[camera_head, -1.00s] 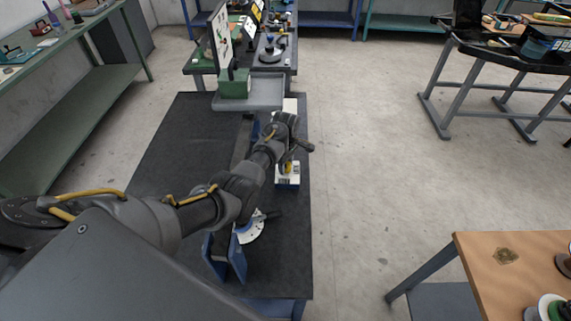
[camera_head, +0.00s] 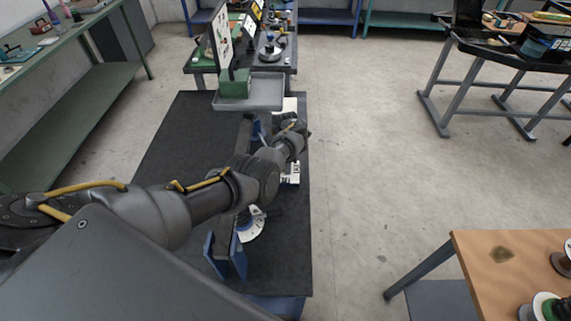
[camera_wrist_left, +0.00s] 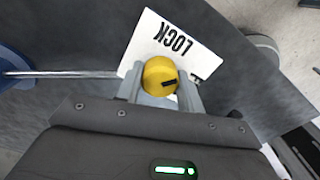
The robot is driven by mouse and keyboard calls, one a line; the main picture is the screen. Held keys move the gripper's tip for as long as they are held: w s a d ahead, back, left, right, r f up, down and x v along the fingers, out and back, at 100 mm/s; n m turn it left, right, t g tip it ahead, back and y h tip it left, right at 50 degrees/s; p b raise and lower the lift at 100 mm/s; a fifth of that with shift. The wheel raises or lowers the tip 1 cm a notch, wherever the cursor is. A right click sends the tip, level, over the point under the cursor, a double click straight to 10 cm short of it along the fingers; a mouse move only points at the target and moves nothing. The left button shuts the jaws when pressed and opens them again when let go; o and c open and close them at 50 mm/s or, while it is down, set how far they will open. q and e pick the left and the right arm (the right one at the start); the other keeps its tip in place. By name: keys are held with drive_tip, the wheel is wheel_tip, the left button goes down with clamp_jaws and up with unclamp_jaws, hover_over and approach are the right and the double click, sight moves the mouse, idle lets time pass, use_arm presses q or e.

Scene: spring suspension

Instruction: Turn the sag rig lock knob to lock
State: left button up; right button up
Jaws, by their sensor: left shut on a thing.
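The yellow round lock knob (camera_wrist_left: 160,76) with a black pointer mark shows in the left wrist view, on a white plate (camera_wrist_left: 148,38) lettered LOCK. The pointer mark lies toward the right in that view. My left gripper (camera_wrist_left: 162,84) has one finger on each side of the knob and is shut on it. In the head view my left arm covers the knob; a bit of a white plate (camera_head: 293,180) shows beside the wrist. The rig's blue bracket (camera_head: 238,258) and white dial (camera_head: 252,228) stand nearer, partly behind my arm. My right gripper is out of view.
The rig stands on a dark bench mat (camera_head: 180,140). A grey tray (camera_head: 255,92) with a green block (camera_head: 234,84) is at its far end. A thin metal rod (camera_wrist_left: 65,74) runs left of the knob.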

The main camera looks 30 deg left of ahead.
use_arm(q)
drive_tip(key=n+b, duration=0.1)
drive_tip(key=n, duration=0.1)
drive_tip(key=n+b, duration=0.1)
drive_tip(key=n, duration=0.1)
drive_tip(key=shift+f+n, duration=0.2)
drive_tip(key=shift+n, duration=0.1)
drive_tip(key=shift+r+n+b, duration=0.1)
drive_tip(key=shift+n+b, duration=0.95)
drive_tip(key=shift+n, duration=0.45)
drive_tip(key=shift+s, duration=0.1)
drive_tip(key=o, duration=1)
drive_tip(key=shift+r, duration=0.1)
drive_tip(key=shift+r, duration=0.1)
